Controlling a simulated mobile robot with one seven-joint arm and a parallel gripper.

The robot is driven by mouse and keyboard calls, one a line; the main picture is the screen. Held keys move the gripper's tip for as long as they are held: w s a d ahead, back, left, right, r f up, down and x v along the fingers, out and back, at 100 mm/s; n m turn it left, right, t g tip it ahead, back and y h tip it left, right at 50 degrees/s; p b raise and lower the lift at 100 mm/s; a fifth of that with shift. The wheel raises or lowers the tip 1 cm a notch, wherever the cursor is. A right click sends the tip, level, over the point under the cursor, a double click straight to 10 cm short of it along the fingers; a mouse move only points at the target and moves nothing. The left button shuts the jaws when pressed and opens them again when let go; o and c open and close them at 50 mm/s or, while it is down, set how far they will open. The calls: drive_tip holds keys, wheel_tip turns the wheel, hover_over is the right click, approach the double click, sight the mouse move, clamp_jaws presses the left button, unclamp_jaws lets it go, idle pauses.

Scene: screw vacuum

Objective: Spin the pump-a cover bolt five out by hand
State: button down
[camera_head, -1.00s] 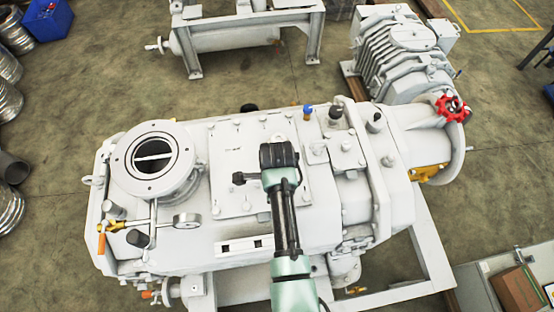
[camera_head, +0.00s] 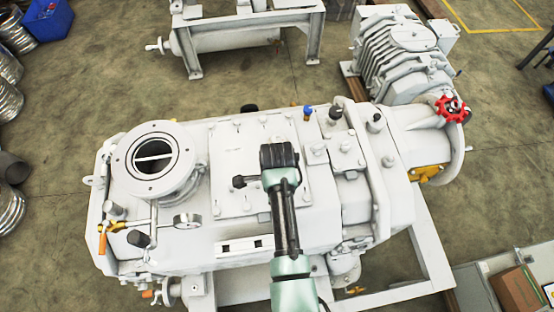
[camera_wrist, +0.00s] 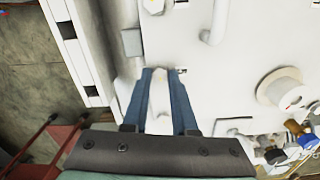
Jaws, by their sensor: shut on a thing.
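The white pump (camera_head: 330,215) fills the middle of the head view. Its flat cover plate (camera_head: 228,165) has several small bolts around the edge. My wrist hangs over the plate's right part and hides my fingers in that view. In the wrist view my gripper (camera_wrist: 161,74) has its two blue fingers shut on a pale bolt (camera_wrist: 159,97) that shows between them. The bolt is the same white as the pump, and its lower end is hard to make out. No number shows on it.
Raised fittings, including a blue-capped one (camera_head: 307,112), stand just right of the plate. A red handwheel (camera_head: 453,108) is at far right.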

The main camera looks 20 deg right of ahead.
drive_tip(key=n+p, duration=0.2)
drive_tip(key=n, duration=0.3)
drive_tip(key=shift+n, duration=0.4)
drive_tip(key=n+p, duration=0.1)
drive_tip(key=n, duration=1)
drive_tip(key=shift+p, duration=0.35)
drive_tip(key=n, duration=0.5)
drive_tip(key=shift+s+p, duration=0.1)
drive_tip(key=shift+p, duration=0.2)
drive_tip(key=n, duration=0.5)
drive_tip(key=shift+n, duration=0.4)
drive_tip(key=n, duration=0.5)
drive_tip(key=shift+s+f+p, duration=0.1)
drive_tip(key=shift+p, duration=0.25)
drive_tip(key=n, duration=0.5)
drive_tip(key=shift+n, duration=0.4)
drive_tip(key=shift+s+a+f+n, duration=0.1)
drive_tip(key=shift+n, duration=2.2)
